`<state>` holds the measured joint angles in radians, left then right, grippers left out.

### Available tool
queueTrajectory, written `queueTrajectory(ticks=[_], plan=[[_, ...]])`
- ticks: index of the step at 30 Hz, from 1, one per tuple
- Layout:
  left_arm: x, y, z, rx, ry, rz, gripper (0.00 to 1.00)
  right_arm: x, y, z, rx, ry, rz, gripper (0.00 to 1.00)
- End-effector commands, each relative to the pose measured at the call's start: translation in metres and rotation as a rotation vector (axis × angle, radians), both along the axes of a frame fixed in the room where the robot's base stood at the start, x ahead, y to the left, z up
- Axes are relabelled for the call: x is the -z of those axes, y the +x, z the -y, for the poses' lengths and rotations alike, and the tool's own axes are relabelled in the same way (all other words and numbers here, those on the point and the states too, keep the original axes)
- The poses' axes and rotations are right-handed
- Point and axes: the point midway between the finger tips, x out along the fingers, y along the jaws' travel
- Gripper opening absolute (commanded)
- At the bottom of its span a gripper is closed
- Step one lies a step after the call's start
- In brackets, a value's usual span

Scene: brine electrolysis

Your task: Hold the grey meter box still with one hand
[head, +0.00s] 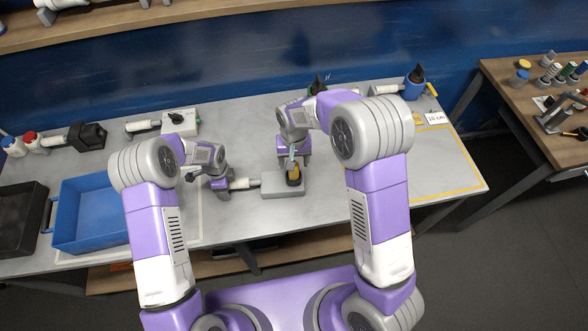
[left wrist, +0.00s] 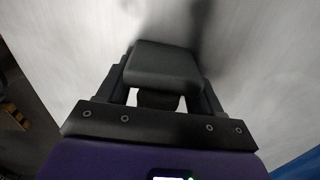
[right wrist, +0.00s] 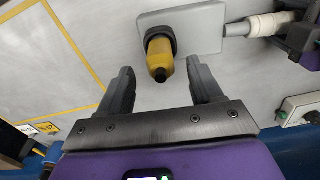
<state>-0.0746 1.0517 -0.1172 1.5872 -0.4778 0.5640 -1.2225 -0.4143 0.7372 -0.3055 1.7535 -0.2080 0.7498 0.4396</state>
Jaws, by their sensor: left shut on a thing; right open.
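The grey meter box (head: 283,188) lies on the bench, with a white cylindrical handle (head: 245,183) on its left side. A yellow piece with a black tip (right wrist: 159,52) stands in a dark collar on the box. My left gripper (head: 222,187) is shut at the handle's outer end. The left wrist view shows a dark block (left wrist: 163,65) between its fingers; the box is not visible there. My right gripper (head: 292,160) is open and empty, just behind the yellow piece. In the right wrist view the box (right wrist: 205,30) lies ahead of the open fingers.
A blue tray (head: 62,242) and black tray stand at the left. A light box with a black knob (head: 187,122) and a black device (head: 92,135) sit behind. A yellow-outlined area (head: 440,165) on the right is largely clear. A wooden side table (head: 505,85) stands further right.

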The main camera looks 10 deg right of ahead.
Motion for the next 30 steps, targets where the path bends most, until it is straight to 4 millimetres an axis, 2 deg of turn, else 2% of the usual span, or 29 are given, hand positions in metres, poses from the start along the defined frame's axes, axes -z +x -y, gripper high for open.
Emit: queueTrajectory(ticks=[6,12,24,26,30], plan=[[0.000,0.000,0.000,0.001,0.000,0.001,0.24,0.032,0.000,0.000,0.000,-0.001,-0.002,0.65],[0.000,0.000,0.000,0.001,-0.001,0.001,0.24,0.050,0.000,0.000,0.000,0.000,-0.001,0.65],[0.000,0.000,0.000,0.001,-0.001,0.001,0.24,0.055,0.000,0.000,0.000,0.001,0.001,0.65],[0.000,0.000,0.000,0.001,-0.001,0.001,0.24,0.055,0.000,0.000,0.000,0.001,0.001,0.59],[0.000,0.000,0.000,0.001,-0.001,0.001,0.24,0.055,0.000,0.000,0.000,0.001,0.001,0.37]])
